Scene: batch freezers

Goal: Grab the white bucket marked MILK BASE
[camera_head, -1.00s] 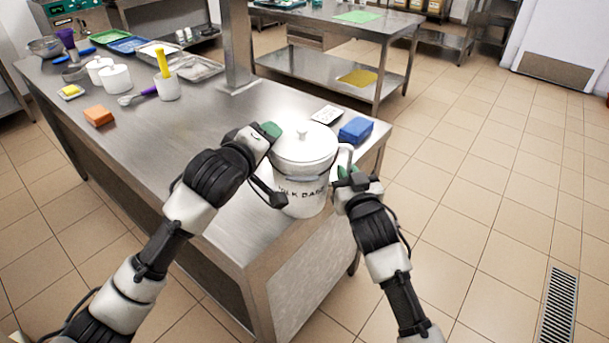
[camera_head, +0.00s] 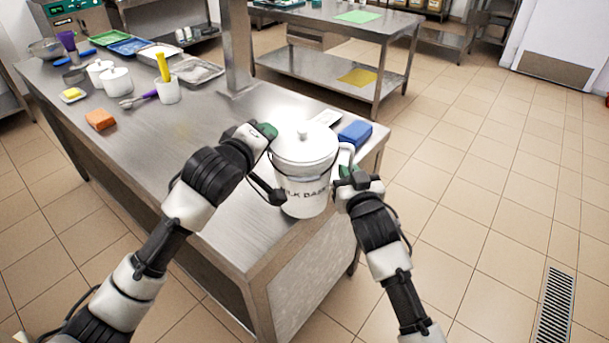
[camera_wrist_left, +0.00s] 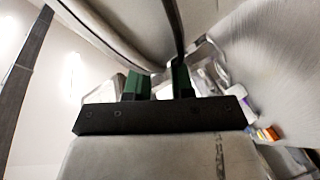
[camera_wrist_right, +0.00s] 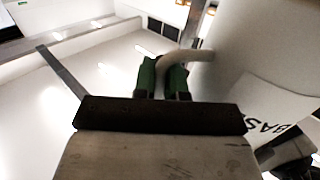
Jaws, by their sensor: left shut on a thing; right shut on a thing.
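The white bucket (camera_head: 303,178) with a lid and black lettering, partly hidden, that reads about "LK BASE" is upright between my grippers at the steel table's near corner. I cannot tell whether its base touches the table. My left gripper (camera_head: 267,132) is shut at its upper left side; in the left wrist view a thin dark strip (camera_wrist_left: 174,25) runs between the fingers. My right gripper (camera_head: 346,171) is shut on the white looped handle (camera_head: 347,152) at the bucket's right side. The handle also shows between the fingers in the right wrist view (camera_wrist_right: 188,55).
A blue block (camera_head: 355,132) lies close behind the bucket on the steel table (camera_head: 200,125). An orange sponge (camera_head: 100,119), white pots (camera_head: 116,78) and trays (camera_head: 197,70) are at the far left. A post (camera_head: 237,45) rises behind. Open floor lies right.

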